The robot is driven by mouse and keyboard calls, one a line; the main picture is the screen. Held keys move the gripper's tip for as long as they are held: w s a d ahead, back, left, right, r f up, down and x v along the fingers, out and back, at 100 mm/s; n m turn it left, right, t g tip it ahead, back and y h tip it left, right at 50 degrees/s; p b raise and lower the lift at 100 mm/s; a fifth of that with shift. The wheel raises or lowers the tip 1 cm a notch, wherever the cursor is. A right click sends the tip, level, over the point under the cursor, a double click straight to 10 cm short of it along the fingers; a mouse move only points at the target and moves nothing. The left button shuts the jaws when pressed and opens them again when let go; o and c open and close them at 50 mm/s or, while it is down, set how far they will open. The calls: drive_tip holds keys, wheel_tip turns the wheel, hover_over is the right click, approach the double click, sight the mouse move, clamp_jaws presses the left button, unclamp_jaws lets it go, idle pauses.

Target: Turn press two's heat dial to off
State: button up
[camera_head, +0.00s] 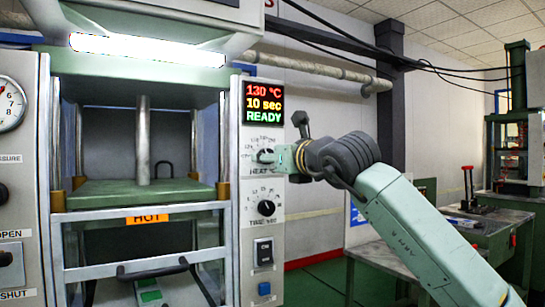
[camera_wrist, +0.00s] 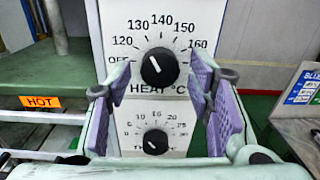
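The heat dial (camera_wrist: 160,68) is a round black knob with a white pointer line on a pale panel. Its scale runs from OFF at the left through 120 to 160. The pointer leans up and left, seemingly near 130. It also shows in the head view (camera_head: 265,156), right by my gripper (camera_head: 286,158). In the wrist view my gripper (camera_wrist: 160,82) is open, with purple finger pads on either side of the dial. I see gaps between pads and knob. The panel display (camera_head: 263,103) reads 130 °C, 10 sec, READY. No press number is visible.
The time dial (camera_head: 266,208) sits below the heat dial, with a black rocker switch (camera_head: 264,252) and a blue button (camera_head: 264,289) further down. The press platen (camera_head: 110,194), marked HOT (camera_head: 148,219), is at the left. A bench (camera_head: 385,258) stands at the right.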

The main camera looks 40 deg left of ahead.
drive_tip(key=c, duration=1)
drive_tip(key=n, duration=1.2)
drive_tip(key=shift+y, duration=0.3)
idle(0.3)
drive_tip(key=o, duration=1.2)
drive_tip(key=shift+c, duration=0.2)
